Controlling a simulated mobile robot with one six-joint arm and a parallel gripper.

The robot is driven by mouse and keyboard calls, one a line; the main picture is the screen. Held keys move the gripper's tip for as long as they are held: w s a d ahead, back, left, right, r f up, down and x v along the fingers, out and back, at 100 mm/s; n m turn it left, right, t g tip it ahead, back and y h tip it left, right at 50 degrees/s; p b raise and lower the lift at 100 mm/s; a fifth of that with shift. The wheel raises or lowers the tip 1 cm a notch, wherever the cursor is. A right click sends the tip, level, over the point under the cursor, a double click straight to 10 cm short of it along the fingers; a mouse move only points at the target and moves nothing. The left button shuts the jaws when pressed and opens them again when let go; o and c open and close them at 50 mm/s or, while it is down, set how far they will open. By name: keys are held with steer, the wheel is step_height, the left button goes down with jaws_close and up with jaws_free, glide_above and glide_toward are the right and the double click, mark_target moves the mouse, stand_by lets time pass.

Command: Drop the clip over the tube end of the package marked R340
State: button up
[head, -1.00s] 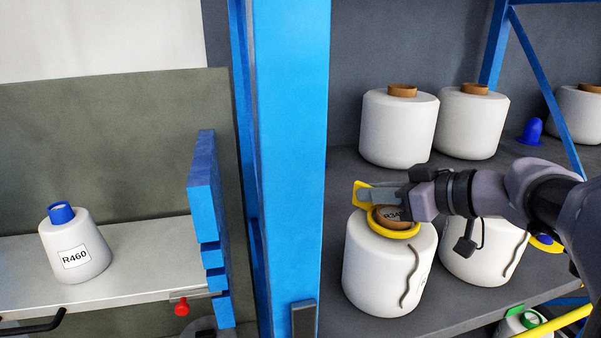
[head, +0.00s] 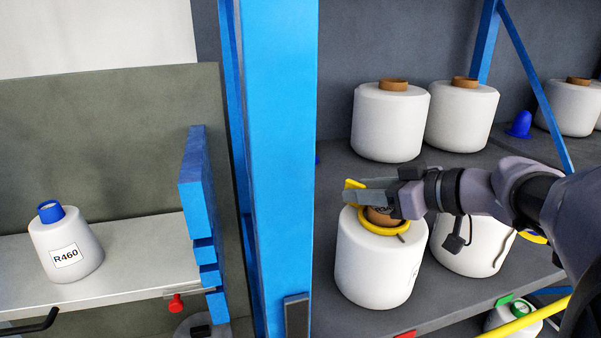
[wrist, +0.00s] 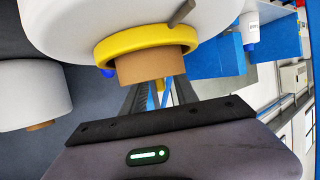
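The yellow clip (head: 371,228) sits as a ring around the brown tube end (head: 383,216) of the front-left white package (head: 375,265). The mark on the tube end is mostly hidden by my gripper. In the wrist view the clip (wrist: 146,42) encircles the tube (wrist: 150,66) against the package's end (wrist: 105,25). My gripper (head: 362,190) is at the tube end, its fingers spread apart, with the clip's upright yellow tab beside them. The wrist view shows a gap between the fingers (wrist: 160,98). A short dark yarn end sticks out at the clip.
Another white package (head: 470,245) stands close at right, partly behind my arm. Two more packages (head: 390,122) stand behind. A blue post (head: 275,150) rises at left. Beyond it, a bobbin marked R460 (head: 75,258) with a blue cap stands on a grey shelf (head: 140,258).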

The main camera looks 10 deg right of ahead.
steer(key=v, duration=1.7)
steer(key=shift+s+r+p, duration=0.2)
steer(key=shift+p, duration=0.25)
